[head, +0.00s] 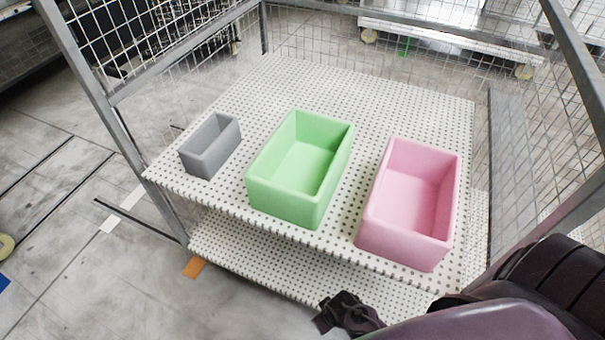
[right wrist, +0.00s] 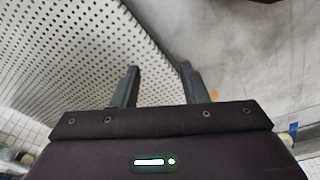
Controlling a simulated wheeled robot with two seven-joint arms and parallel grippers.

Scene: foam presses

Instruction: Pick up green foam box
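The green foam box (head: 299,170) stands upright and empty on the perforated white shelf (head: 270,85), between a grey box and a pink box. My right gripper (head: 340,314) is low in front of the shelf's front edge in the head view, apart from the green box. In the right wrist view my right gripper (right wrist: 158,80) has its two fingers spread with a gap between them and nothing held. The green box does not show in the right wrist view. My left gripper is not in the head view.
A smaller grey box (head: 210,146) stands left of the green box, and a pink box (head: 410,204) stands right of it. Metal posts and wire mesh (head: 420,62) enclose the shelf's back and sides. A lower perforated shelf (head: 235,252) lies beneath. Shelf space behind the boxes is free.

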